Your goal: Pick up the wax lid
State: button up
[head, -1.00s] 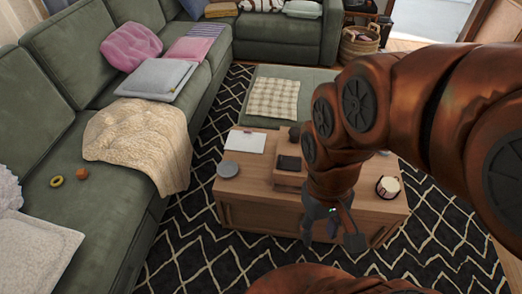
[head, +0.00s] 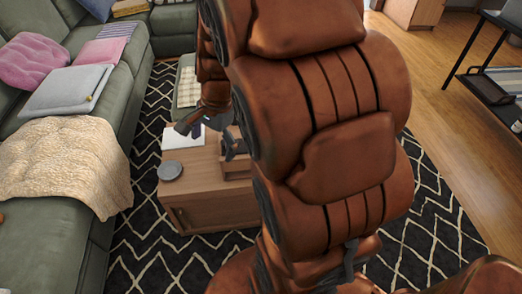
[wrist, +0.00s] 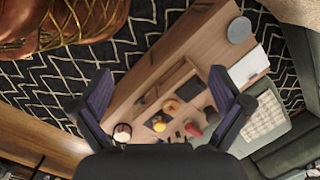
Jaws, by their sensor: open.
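No object is clearly recognisable as the wax lid. A flat grey round disc (head: 170,171) lies on the near left corner of the wooden coffee table (head: 205,208); it also shows in the wrist view (wrist: 239,30). A small round cream item with a dark rim (wrist: 122,132) sits at the table's other end in the wrist view; my arm hides that end in the head view. My gripper (head: 203,122) is above the table, beyond the disc. In the wrist view my gripper (wrist: 160,85) has its fingers wide apart with nothing between them, above the tabletop.
An orange round item (wrist: 171,106), a yellow item (wrist: 158,126) and a red item (wrist: 193,130) are grouped on the table. White paper (head: 183,135) lies behind the disc. The green sofa (head: 45,235) stands left; a dark shelf (head: 490,85) stands right.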

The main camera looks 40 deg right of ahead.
jog(key=w+d+f+m+t+b, duration=0.1)
jog(key=w+d+f+m+b, duration=0.2)
jog(key=d+f+m, duration=0.3)
jog(key=w+d+f+m+t+h+b, duration=0.1)
jog(key=d+f+m+b, duration=0.3)
jog(key=d, duration=0.9)
jog(key=w+d+f+m+t+b, duration=0.1)
jog(key=w+d+f+m+b, duration=0.3)
jog(key=d+f+m, duration=0.4)
jog(key=shift+w+d+f+t, duration=0.15)
jog(key=shift+d+f, duration=0.25)
jog(key=shift+f, duration=0.35)
jog(key=shift+w+d+f+t, duration=0.15)
jog(key=shift+d+f, duration=0.25)
jog(key=shift+f, duration=0.35)
jog(key=shift+d+f+m, duration=0.15)
jog(key=shift+f+m, duration=0.05)
jog(key=shift+m, duration=0.1)
jog(key=shift+b+x, duration=1)
jog(key=shift+x, duration=2.65)
jog(key=shift+w+d, duration=0.1)
jog(key=shift+c, duration=0.3)
jog(key=c, duration=1)
jog(key=shift+f, duration=0.1)
jog(key=c, duration=0.5)
jog(key=shift+c, duration=0.2)
